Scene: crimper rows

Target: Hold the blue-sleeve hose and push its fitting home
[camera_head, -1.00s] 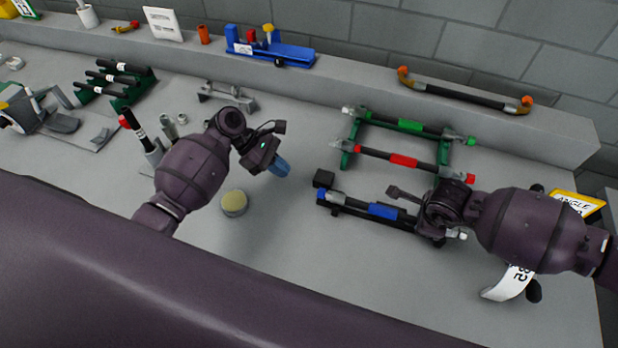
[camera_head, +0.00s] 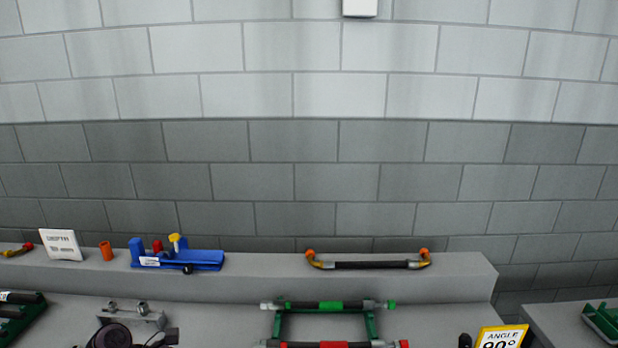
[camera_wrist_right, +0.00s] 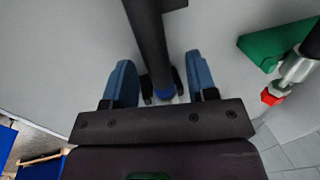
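The blue-sleeve hose is outside the head view now, which is tilted up at the wall. In the right wrist view my right gripper (camera_wrist_right: 160,75) has its two blue fingers apart. A dark bar (camera_wrist_right: 152,40) runs down between them, with a small blue part (camera_wrist_right: 165,92) near its lower end. I cannot tell whether this is the blue-sleeve hose or its support, and I see no finger pressed on it. The hose's fitting cannot be made out. Part of my left arm shows at the bottom left of the head view, but its fingers are out of frame.
A green rack (camera_head: 370,325) holds a green-sleeve hose (camera_head: 330,306) and a red-sleeve hose (camera_head: 330,344). The ledge carries a blue fixture (camera_head: 205,258) and an orange-ended hose (camera_head: 370,265). A yellow angle sign (camera_head: 502,337) stands right. A red-capped fitting (camera_wrist_right: 275,93) is right in the wrist view.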

